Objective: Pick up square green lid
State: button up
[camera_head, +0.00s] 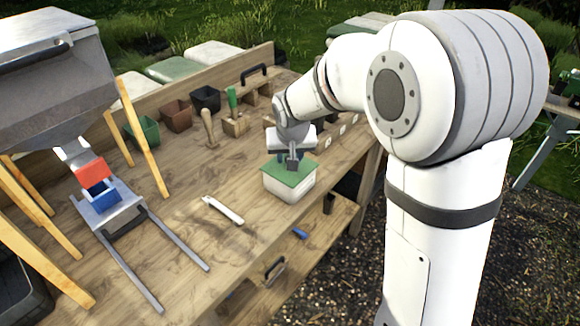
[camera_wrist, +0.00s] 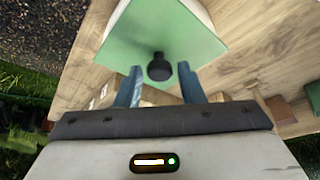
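The square green lid (camera_head: 278,175) lies on top of a white box (camera_head: 288,188) near the right edge of the wooden workbench. In the wrist view the lid (camera_wrist: 168,30) shows a dark round knob (camera_wrist: 159,67) at its middle. My gripper (camera_wrist: 164,78) is open, with its two blue fingers apart and the knob between or just beyond their tips. No contact with the knob shows. In the head view my gripper (camera_head: 292,163) is just above the lid and partly hides it.
A white-handled tool (camera_head: 222,209) lies on the bench left of the box. A wooden-handled tool (camera_head: 208,128), a green-handled tool (camera_head: 232,100) and several small pots, including a brown one (camera_head: 176,116), stand at the back. A metal rail stand (camera_head: 113,205) is at left.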

jog(key=c, duration=0.7)
